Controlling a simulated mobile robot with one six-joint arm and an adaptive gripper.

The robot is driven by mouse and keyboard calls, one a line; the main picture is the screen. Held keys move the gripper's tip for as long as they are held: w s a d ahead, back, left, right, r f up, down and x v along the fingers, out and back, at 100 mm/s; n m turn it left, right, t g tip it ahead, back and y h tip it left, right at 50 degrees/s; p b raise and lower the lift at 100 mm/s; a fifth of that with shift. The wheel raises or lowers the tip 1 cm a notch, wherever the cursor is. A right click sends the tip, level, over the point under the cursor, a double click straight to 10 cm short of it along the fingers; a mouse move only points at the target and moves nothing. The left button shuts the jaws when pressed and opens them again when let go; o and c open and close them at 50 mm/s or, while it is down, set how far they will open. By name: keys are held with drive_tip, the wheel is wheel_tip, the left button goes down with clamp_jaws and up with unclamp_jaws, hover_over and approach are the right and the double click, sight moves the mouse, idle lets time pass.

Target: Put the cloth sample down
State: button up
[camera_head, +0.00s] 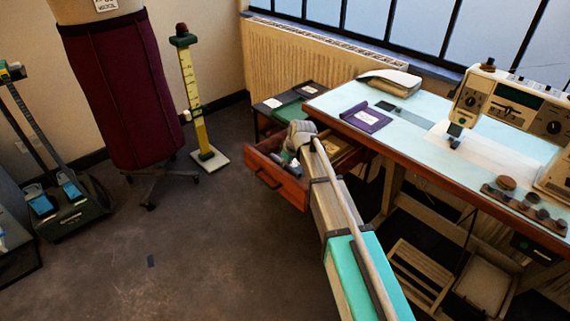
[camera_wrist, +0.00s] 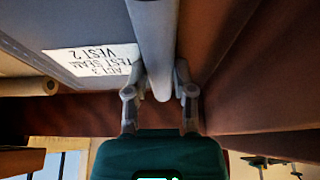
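In the wrist view, a smooth pale grey roll (camera_wrist: 157,40) stands between the two fingertips of my gripper (camera_wrist: 160,75). The fingers touch it on both sides. I cannot tell whether this roll is the cloth sample. A white label (camera_wrist: 95,62) reading "ACT 3 TEST SEAM VEST 2" lies on a grey surface just left of the roll, upside down. In the head view, my gripper (camera_head: 288,155) is at the open red-brown drawer (camera_head: 278,182) and is partly hidden by my arm. A folded purple cloth (camera_head: 365,118) with a white label lies on the worktable.
The pale blue worktable (camera_head: 335,100) carries a sewing machine (camera_head: 510,105) on the right and a grey-white pad (camera_head: 390,82) at the back. A dress form in a maroon skirt (camera_head: 120,85) and a yellow measuring stand (camera_head: 195,100) stand left.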

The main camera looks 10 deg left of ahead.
drive_tip(key=o, duration=0.4)
drive_tip(key=shift+r, duration=0.15)
drive_tip(key=p+v, duration=1.1)
drive_tip(key=v, duration=0.1)
idle(0.7)
idle(0.7)
drive_tip(key=s+d+m+g+h, duration=0.1)
drive_tip(key=s+d+m, duration=0.2)
drive_tip(key=s+d, duration=0.4)
drive_tip(key=s+d+f+m+g+h, duration=0.1)
drive_tip(key=s+d+m, duration=0.3)
drive_tip(key=s+d, duration=0.3)
drive_tip(key=s+d+m+h, duration=0.1)
drive_tip(key=s+d+m, duration=0.2)
drive_tip(key=s+d, duration=0.4)
drive_tip(key=shift+s+d+f+g+h, duration=0.1)
drive_tip(key=shift+d+g+h, duration=0.1)
drive_tip(key=shift+d, duration=1.15)
drive_tip(key=shift+d+f+g+h, duration=0.1)
drive_tip(key=shift+d+f+g, duration=0.1)
drive_tip(key=shift+d, duration=1.1)
